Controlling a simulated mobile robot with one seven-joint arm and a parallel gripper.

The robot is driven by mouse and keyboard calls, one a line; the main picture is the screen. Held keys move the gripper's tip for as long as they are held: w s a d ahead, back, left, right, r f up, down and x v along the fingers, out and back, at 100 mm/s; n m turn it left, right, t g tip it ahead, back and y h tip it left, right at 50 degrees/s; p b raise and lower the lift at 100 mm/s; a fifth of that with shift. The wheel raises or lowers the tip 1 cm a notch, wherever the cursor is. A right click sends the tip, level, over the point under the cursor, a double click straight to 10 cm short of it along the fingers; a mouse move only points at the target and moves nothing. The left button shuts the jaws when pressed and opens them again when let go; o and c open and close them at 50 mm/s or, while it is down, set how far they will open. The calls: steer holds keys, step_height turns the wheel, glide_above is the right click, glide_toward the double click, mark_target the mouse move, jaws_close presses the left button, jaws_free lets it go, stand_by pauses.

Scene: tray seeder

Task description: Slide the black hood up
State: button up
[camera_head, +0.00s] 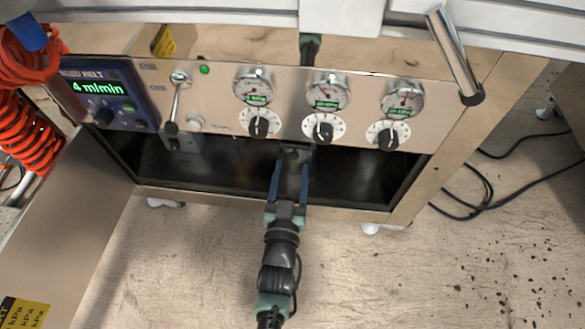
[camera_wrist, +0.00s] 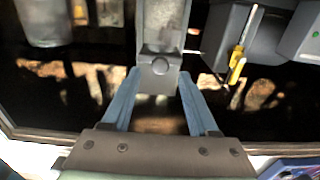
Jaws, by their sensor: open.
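A dark part (camera_head: 295,151) hangs below the front panel, under the middle dial, and is the likeliest black hood, though I cannot tell for sure. In the wrist view the gripper (camera_wrist: 160,76) has one finger on each side of the part's lower end. A gap shows beside the fingers, and I cannot tell whether either touches it.
The steel front panel (camera_head: 222,120) carries gauges (camera_head: 326,92), knobs, a lever (camera_head: 174,105) and a blue belt display (camera_head: 105,95). The dark opening (camera_head: 370,175) lies below. In the wrist view a yellow-handled screwdriver (camera_wrist: 238,62) is to the right. Cables lie on the floor at right.

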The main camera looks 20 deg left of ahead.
steer(key=shift+b+x, duration=0.35)
steer(key=shift+x, duration=0.95)
jaws_close()
stand_by(0.5)
